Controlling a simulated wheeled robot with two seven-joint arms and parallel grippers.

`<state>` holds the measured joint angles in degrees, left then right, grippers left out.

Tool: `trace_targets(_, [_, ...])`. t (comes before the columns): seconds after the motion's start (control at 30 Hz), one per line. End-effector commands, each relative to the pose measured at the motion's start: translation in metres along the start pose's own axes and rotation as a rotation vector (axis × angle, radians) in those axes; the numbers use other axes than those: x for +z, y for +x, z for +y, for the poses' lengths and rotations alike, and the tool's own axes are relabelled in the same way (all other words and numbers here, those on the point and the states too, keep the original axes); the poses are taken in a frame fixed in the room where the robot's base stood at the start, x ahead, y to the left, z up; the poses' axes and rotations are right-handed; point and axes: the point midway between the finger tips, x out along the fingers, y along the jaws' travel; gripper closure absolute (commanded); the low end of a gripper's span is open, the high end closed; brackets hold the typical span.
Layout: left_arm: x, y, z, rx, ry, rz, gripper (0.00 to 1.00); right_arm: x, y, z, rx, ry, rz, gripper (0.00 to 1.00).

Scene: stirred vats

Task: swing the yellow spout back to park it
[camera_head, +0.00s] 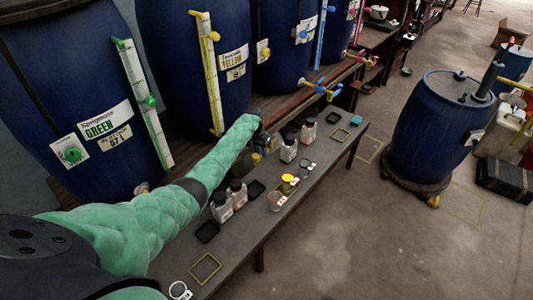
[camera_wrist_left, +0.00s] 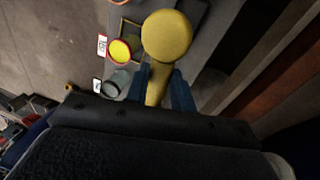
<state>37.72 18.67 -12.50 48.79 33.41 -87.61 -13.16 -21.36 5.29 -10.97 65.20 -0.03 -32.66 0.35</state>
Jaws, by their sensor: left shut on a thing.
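The yellow spout (camera_wrist_left: 165,40) shows close up in the wrist view as a yellow bar with a round knob end. My left gripper (camera_wrist_left: 161,88) is shut on it, one dark blue finger on each side. In the head view my green-sleeved left arm reaches over the bench to the left gripper (camera_head: 264,146), below the blue vat labelled YELLOW (camera_head: 185,70). There the arm and gripper hide most of the spout, and only small yellow bits show. My right gripper is not in view.
The narrow grey bench (camera_head: 240,240) holds bottles (camera_head: 221,207), black trays and a cup with yellow contents (camera_head: 288,178), also in the wrist view (camera_wrist_left: 120,51). A blue spout (camera_head: 320,89) juts out farther right. A blue drum (camera_head: 430,130) stands on the open floor.

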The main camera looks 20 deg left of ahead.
Motion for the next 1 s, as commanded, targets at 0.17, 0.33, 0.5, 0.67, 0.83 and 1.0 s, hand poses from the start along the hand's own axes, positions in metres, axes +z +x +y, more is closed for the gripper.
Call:
trace_targets(0.17, [0.001,-0.001,-0.003,0.000,0.005,0.000,1.00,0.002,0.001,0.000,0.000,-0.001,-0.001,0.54])
trace_targets(0.33, [0.001,-0.002,-0.003,-0.001,0.005,0.001,1.00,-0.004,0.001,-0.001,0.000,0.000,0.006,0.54])
trace_targets(0.5, [0.001,-0.002,-0.003,-0.001,0.005,0.001,0.62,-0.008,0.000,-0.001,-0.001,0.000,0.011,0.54])
trace_targets(0.67, [0.001,-0.001,-0.003,-0.001,0.005,0.000,0.55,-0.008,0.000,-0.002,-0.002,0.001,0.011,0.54])
trace_targets(0.83, [0.001,-0.001,-0.003,-0.001,0.005,0.000,0.55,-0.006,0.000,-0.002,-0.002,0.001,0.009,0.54])
trace_targets(1.0, [0.000,-0.013,-0.003,-0.001,0.006,0.002,0.55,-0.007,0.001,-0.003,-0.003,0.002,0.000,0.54])
